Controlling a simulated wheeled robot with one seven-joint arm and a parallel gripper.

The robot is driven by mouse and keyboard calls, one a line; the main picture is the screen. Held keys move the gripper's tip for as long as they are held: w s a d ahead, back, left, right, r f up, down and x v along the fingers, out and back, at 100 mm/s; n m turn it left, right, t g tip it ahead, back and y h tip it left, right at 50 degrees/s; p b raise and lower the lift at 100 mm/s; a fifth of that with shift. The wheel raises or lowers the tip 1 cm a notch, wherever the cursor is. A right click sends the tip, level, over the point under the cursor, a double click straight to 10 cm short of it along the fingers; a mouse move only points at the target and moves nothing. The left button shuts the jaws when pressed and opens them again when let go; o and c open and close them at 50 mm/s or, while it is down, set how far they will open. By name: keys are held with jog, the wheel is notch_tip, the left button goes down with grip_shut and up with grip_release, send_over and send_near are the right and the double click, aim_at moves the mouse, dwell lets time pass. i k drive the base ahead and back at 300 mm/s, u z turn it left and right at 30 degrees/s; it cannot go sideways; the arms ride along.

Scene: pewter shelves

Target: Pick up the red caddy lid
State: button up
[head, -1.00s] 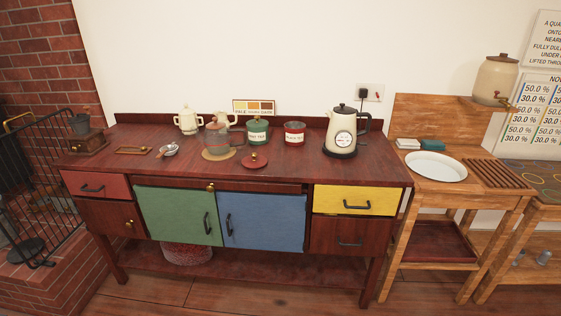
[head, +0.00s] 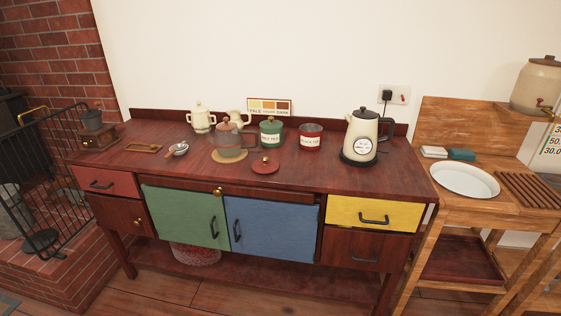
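The red caddy lid (head: 265,166) lies on the dark red wooden sideboard top, near its front edge. It is a flat red disc with a small brass-coloured knob on top. The red caddy (head: 310,137) stands open, without a lid, behind and to the right of it, with a white label on its front. My gripper is not in the head view.
The sideboard (head: 330,178) also holds a glass teapot (head: 229,143) on a round mat, a green caddy (head: 271,132), a cream kettle (head: 362,136) and a strainer (head: 180,149). A side table with a white plate (head: 464,180) stands right. The counter front around the lid is clear.

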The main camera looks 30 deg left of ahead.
aim_at(265, 165)
jog(key=i, duration=0.9)
jog(key=u, duration=0.75)
jog(key=i, duration=0.5)
jog(key=z, duration=0.1)
